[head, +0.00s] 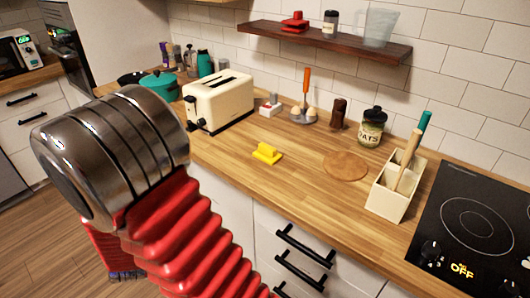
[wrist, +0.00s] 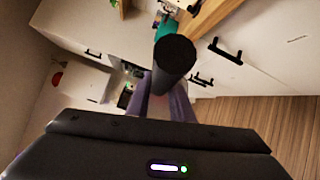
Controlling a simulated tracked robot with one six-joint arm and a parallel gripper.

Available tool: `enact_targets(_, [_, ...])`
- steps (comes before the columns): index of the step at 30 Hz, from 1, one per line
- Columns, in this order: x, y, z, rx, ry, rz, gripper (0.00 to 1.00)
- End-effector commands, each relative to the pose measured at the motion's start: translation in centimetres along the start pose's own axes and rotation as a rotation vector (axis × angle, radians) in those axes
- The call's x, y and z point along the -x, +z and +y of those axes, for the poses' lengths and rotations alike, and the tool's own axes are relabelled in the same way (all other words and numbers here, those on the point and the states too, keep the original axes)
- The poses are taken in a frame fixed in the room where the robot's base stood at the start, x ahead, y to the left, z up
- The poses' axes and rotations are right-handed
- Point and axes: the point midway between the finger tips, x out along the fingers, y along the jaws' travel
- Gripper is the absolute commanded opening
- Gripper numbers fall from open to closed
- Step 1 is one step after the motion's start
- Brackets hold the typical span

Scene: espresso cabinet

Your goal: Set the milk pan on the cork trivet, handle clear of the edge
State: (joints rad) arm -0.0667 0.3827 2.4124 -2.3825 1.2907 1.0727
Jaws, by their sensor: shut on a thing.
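The cork trivet (head: 346,166) is a flat, round brown disc lying bare on the wooden counter. A teal pan (head: 158,85), which looks like the milk pan, is at the counter's far left end in the head view, beyond my arm. In the wrist view, my gripper (wrist: 170,103) is shut around a thick black cylinder (wrist: 175,56), seen nearly end-on, that looks like the pan's handle. Teal (wrist: 165,27) shows past its far end. My gripper is hidden in the head view, so I cannot tell whether the pan is lifted.
A cream toaster (head: 218,101) stands between the teal pan and the trivet. A shelf (head: 325,42) overhangs the back. The cooktop (head: 475,225) is far right.

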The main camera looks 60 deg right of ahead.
Motion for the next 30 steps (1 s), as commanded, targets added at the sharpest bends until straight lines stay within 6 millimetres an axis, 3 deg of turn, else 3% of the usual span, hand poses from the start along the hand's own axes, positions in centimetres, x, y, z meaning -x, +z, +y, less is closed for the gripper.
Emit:
enact_targets(6, [-3.7, 7.3, 0.3, -0.011, -0.044, -0.189, 0.0])
enact_targets(15, [-6.5, 17.8, -0.5, -0.017, -0.11, -0.429, 0.0])
enact_targets(23, [-6.8, 27.2, -1.9, -0.022, -0.163, -0.625, 0.0])
enact_targets(30, [-5.4, 35.9, -3.9, -0.025, -0.21, -0.799, 0.0])
